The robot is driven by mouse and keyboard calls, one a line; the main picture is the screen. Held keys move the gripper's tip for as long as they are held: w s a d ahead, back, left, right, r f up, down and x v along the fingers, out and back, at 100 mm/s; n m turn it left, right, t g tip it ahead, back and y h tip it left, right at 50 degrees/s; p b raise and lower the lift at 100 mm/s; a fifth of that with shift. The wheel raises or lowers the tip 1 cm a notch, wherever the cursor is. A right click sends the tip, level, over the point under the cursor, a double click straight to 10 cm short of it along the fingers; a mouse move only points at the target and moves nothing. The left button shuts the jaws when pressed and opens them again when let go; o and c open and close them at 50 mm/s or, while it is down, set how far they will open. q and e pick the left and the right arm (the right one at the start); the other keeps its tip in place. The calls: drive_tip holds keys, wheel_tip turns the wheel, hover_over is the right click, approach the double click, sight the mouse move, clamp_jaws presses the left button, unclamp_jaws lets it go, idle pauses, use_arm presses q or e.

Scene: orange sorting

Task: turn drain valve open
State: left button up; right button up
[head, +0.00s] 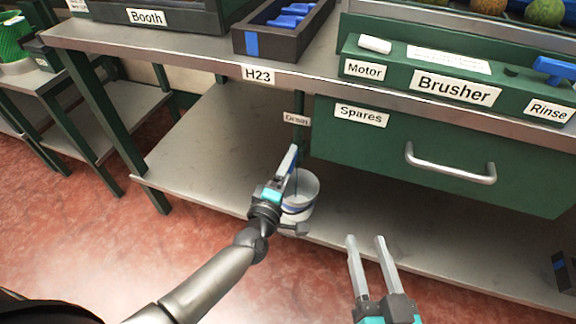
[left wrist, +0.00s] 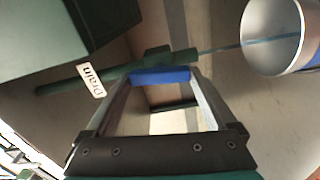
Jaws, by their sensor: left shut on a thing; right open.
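The drain valve has a blue handle (left wrist: 160,76) on a dark green pipe (left wrist: 60,86), seen in the left wrist view beside the tag "Drain" (left wrist: 91,80). My left gripper (head: 291,158) is shut on the blue handle, with one finger at each end of it in the left wrist view. In the head view the gripper hides the handle. A thin bluish stream (left wrist: 226,48) runs from the pipe's end into a white bucket (left wrist: 252,58). The bucket (head: 302,190) stands on the lower shelf, just behind the gripper. My right gripper (head: 366,240) is open and empty, in front of the shelf.
The green Spares drawer (head: 380,145) with its metal handle (head: 450,172) is to the right of the valve. The bench top edge (head: 215,68) runs above. The lower shelf (head: 205,150) is bare left of the bucket. A green bench leg (head: 105,120) stands at left.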

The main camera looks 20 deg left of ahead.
use_arm(q)
drive_tip(key=shift+f+n, duration=0.1)
drive_tip(key=shift+n, duration=0.6)
use_arm(e)
drive_tip(key=shift+r, duration=0.1)
use_arm(q)
drive_tip(key=o, duration=1.1)
drive_tip(key=shift+c, duration=0.2)
drive_tip(key=shift+s, duration=0.2)
use_arm(e)
drive_tip(key=shift+s, duration=0.1)
use_arm(q)
drive_tip(key=s+p, duration=0.4)
drive_tip(key=s, duration=1.1)
drive_tip(key=shift+a, duration=0.25)
use_arm(e)
drive_tip(key=s+d+f+g+h, duration=0.1)
drive_tip(key=d+f+g+h, duration=0.2)
drive_tip(key=d+g, duration=0.4)
drive_tip(key=shift+f+n+g+h, duration=0.15)
drive_tip(key=shift+n+g+h, duration=0.15)
drive_tip(key=shift+h, duration=0.1)
drive_tip(key=shift+s, duration=0.1)
